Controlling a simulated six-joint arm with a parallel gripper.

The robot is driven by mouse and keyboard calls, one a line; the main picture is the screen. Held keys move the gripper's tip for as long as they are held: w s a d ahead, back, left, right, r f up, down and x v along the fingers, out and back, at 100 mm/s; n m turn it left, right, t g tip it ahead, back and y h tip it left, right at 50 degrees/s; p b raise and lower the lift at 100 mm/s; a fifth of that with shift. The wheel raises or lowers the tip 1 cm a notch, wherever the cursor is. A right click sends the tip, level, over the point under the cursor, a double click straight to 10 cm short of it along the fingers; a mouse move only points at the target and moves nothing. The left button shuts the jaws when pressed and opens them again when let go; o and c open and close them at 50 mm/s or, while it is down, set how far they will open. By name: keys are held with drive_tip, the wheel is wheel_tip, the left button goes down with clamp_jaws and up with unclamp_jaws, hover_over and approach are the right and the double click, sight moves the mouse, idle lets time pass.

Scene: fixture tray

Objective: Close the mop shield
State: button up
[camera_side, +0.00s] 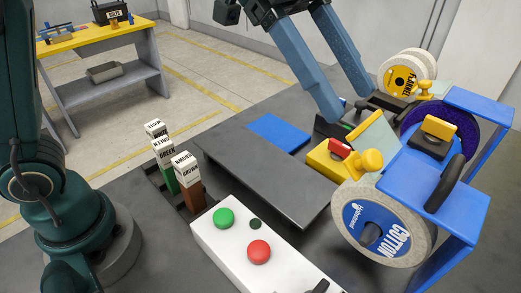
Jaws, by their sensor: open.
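A blue guard, probably the mop shield, stands at the right in the side view; its near panel (420,177) carries a black handle (447,183). A pale wheel marked COTTON (350,230) sits below and left of this panel, its label facing out. A purple wheel (452,125) is partly hidden behind a yellow block with a black base. A clear greenish pane (366,136) stands tilted by a yellow piece; I cannot tell whether it belongs to the shield. My gripper (348,106) is open, its two blue fingers pointing down behind the pane and left of the guard.
A grey plate (265,180) with a blue pad (279,132) lies in the middle. A white box (245,245) with green and red buttons is in front. Several labelled bars (187,180) stand left. A yellow-topped bench (95,40) is far left.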

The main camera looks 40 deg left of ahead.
sight(359, 159)
drive_tip(key=shift+a+f+x, duration=0.1)
drive_tip(key=shift+x, duration=1.5)
drive_tip(key=shift+a+f+x, duration=0.15)
drive_tip(key=shift+x, duration=1.4)
clamp_jaws()
